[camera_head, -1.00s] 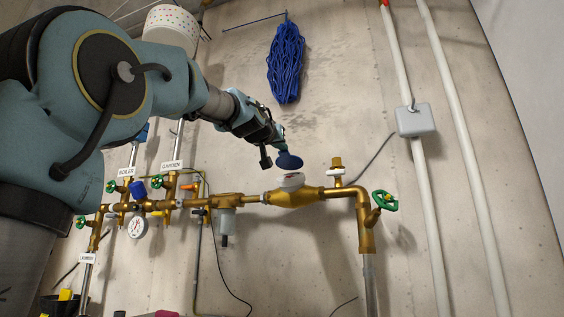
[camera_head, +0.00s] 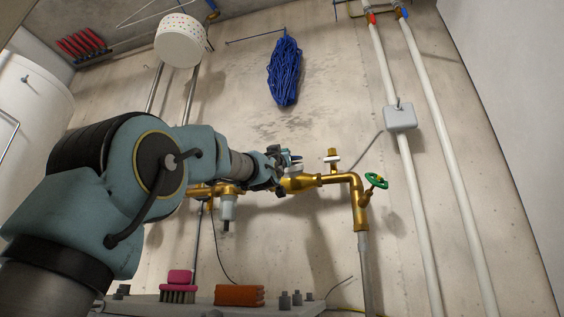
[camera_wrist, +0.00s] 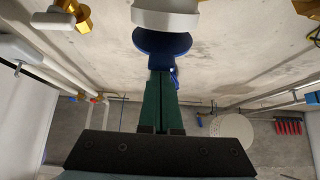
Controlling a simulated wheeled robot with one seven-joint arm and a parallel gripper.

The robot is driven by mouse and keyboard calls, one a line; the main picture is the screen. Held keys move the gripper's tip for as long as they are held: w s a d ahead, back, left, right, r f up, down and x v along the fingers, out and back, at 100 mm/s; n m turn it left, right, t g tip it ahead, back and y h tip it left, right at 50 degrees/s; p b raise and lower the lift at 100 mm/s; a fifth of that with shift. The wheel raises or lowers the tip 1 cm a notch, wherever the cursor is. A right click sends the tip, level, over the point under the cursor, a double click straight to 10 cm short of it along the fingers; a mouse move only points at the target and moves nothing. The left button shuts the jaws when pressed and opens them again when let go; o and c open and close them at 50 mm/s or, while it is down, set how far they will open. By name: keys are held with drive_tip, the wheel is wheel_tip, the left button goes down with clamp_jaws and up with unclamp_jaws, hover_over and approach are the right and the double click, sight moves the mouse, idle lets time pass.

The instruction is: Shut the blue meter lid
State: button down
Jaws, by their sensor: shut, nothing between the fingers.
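The blue meter lid (camera_wrist: 162,42) shows in the wrist view as a dark blue disc against the white meter housing (camera_wrist: 165,18), with a small blue tab at its lower right. The disc stands out from the housing; its exact angle is hard to tell. My gripper (camera_wrist: 161,75) is shut and empty, its green fingertips right at the lid's near edge; I cannot tell whether they touch. In the head view my gripper (camera_head: 281,158) is beside the meter on the brass body (camera_head: 301,183) and largely hides the lid and housing.
Brass pipe runs right to a green handwheel (camera_head: 376,181). A grey box (camera_head: 400,117) and white pipes are further right. Below, a ledge holds a brush (camera_head: 178,293) and an orange brick-like block (camera_head: 239,295).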

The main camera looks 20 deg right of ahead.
drive_tip(key=f, duration=0.1)
drive_tip(key=f+b, duration=0.1)
drive_tip(key=f+t+h+b, duration=0.1)
drive_tip(key=shift+w+d, duration=0.35)
drive_tip(key=shift+w, duration=0.05)
wheel_tip(320, 180, up, 3)
drive_tip(key=s+a+p, duration=0.2)
drive_tip(key=f+v, duration=0.1)
drive_tip(key=v, duration=0.8)
drive_tip(key=shift+w+d, duration=0.25)
drive_tip(key=shift+d, duration=0.05)
